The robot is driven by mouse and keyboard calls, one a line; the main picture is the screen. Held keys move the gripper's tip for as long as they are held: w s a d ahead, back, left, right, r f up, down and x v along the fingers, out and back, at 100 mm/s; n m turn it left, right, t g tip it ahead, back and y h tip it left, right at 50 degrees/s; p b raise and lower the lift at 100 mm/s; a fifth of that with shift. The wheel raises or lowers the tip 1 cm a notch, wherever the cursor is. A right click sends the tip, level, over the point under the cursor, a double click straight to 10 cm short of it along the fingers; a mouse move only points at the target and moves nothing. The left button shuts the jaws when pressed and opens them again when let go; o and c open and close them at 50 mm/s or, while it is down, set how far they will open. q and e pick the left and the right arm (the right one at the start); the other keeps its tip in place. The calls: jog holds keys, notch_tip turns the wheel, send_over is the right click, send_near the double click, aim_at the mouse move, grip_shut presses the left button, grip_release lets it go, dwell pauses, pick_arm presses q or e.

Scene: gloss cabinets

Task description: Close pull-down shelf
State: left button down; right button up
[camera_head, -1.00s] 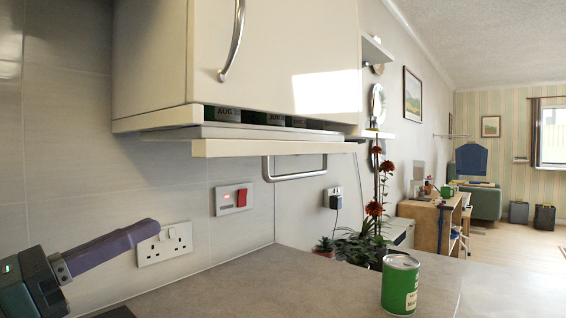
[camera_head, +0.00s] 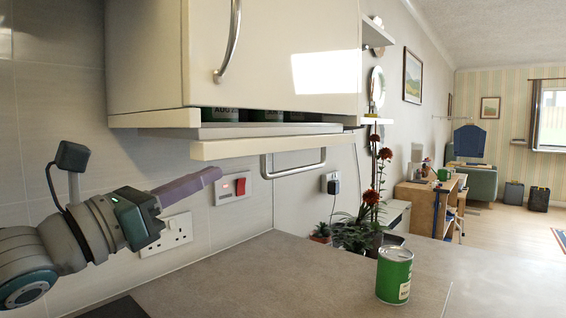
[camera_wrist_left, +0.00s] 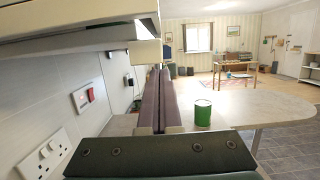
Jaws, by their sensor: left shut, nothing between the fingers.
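The pull-down shelf (camera_head: 265,147) hangs slightly below the white wall cabinet (camera_head: 270,60), its pale front edge sticking out. Green cans (camera_head: 227,114) show in the narrow gap between cabinet and shelf. A metal bar handle (camera_head: 293,163) hangs under the shelf. My left gripper (camera_head: 219,174) is shut and empty, below and left of the shelf, in front of the tiled wall and apart from the shelf. In the left wrist view its two purple-grey fingers (camera_wrist_left: 157,100) lie together, with the shelf's underside (camera_wrist_left: 75,45) above and to the left. My right gripper is not in view.
A green can (camera_head: 394,274) stands on the grey worktop (camera_head: 290,265). A potted plant with red flowers (camera_head: 372,220) is at the back. The wall holds a double socket (camera_head: 172,235) and a red switch (camera_head: 233,187). The air under the shelf is free.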

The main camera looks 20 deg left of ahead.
aim_at(199, 133)
pick_arm(q)
jog(key=shift+r, duration=0.1)
notch_tip(199, 133, up, 5)
jog(key=p, duration=0.3)
jog(key=shift+s+r, duration=0.1)
jog(key=shift+r, duration=0.35)
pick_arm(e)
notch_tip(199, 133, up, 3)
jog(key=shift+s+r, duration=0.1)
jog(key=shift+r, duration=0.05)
